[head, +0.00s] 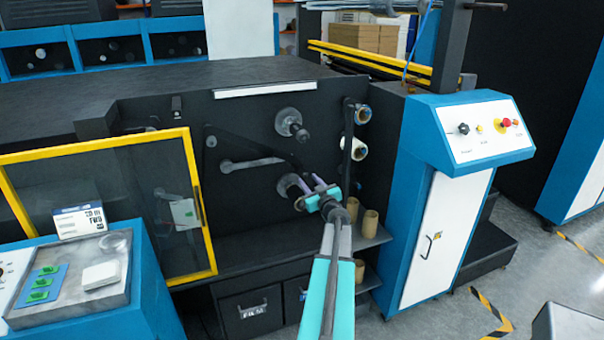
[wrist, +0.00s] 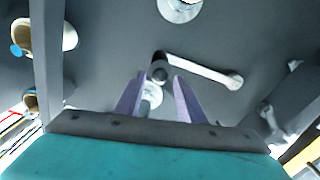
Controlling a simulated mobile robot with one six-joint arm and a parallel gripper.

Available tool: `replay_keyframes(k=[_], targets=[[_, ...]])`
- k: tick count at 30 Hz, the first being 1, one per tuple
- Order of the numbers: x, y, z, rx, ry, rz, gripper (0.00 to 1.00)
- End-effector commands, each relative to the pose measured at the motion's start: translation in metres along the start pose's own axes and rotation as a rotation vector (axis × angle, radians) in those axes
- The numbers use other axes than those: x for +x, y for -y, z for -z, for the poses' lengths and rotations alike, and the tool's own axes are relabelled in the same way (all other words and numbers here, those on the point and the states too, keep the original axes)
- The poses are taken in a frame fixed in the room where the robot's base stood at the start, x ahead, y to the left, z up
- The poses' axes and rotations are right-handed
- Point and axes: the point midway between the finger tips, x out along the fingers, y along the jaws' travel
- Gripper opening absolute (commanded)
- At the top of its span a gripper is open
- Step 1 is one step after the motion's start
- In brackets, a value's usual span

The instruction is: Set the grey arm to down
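The grey arm (head: 250,163) is a short lever on the black machine face. In the head view it lies nearly level, with a round boss at its left end. The wrist view looks inverted relative to the head view; there the grey arm (wrist: 205,72) runs from a dark round knob (wrist: 158,68) to a boss at the right. My gripper (head: 323,190) is in front of the panel, right of and slightly below the arm. In the wrist view my gripper (wrist: 159,78) has its purple fingers apart, with the knob showing between the tips. I cannot tell whether they touch it.
An upper spindle (head: 291,122) and a lower spindle (head: 288,186) stick out near the arm. A dark post with rolls (head: 357,148) stands to the right. A yellow-framed door (head: 197,200) is at left, and a shelf with cardboard cores (head: 370,224) is below right.

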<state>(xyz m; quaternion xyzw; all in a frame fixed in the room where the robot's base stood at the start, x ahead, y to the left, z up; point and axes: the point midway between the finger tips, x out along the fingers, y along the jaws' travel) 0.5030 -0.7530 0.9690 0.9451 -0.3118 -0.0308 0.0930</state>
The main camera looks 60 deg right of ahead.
Motion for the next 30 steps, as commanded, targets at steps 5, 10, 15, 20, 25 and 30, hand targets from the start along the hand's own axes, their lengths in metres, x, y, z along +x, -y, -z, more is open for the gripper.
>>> replay_keyframes(k=[5,10,15,20,25,30], targets=[[0.019,-0.001,0.0,0.0,-0.001,0.001,0.36],[0.034,0.0,0.0,0.0,-0.001,0.001,0.36],[0.05,-0.001,0.0,0.0,0.0,0.0,0.36],[0.063,-0.001,0.0,0.0,0.0,0.001,0.36],[0.073,0.0,0.0,0.0,-0.001,0.001,0.36],[0.076,0.0,0.0,0.0,-0.001,0.001,0.36]])
